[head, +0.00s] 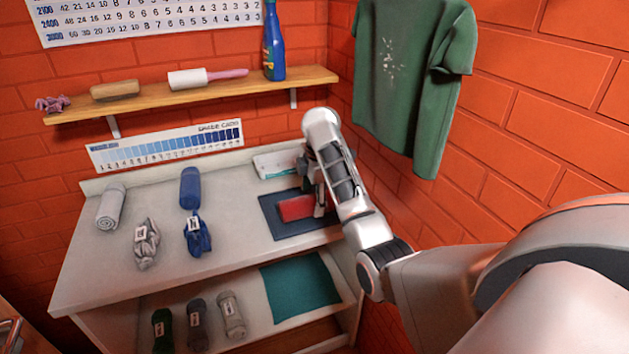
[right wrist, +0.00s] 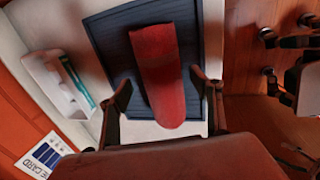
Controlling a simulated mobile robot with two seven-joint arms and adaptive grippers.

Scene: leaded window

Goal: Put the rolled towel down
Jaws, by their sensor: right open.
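The red rolled towel (head: 295,208) lies on a dark blue mat (head: 278,229) at the right end of the counter. In the right wrist view the towel (right wrist: 158,65) lies lengthwise over the mat (right wrist: 116,52). My right gripper (head: 318,200) is at the towel, partly hidden by its own arm. In the right wrist view its two fingers (right wrist: 165,90) stand apart, one on each side of the towel, with a gap showing on both sides.
Behind the mat is a white packet (head: 274,164). On the counter to the left are a grey roll (head: 111,207), a blue roll (head: 190,187) and tied cloths (head: 197,240). A teal mat (head: 300,287) lies on the lower shelf. A green shirt (head: 408,80) hangs near my arm.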

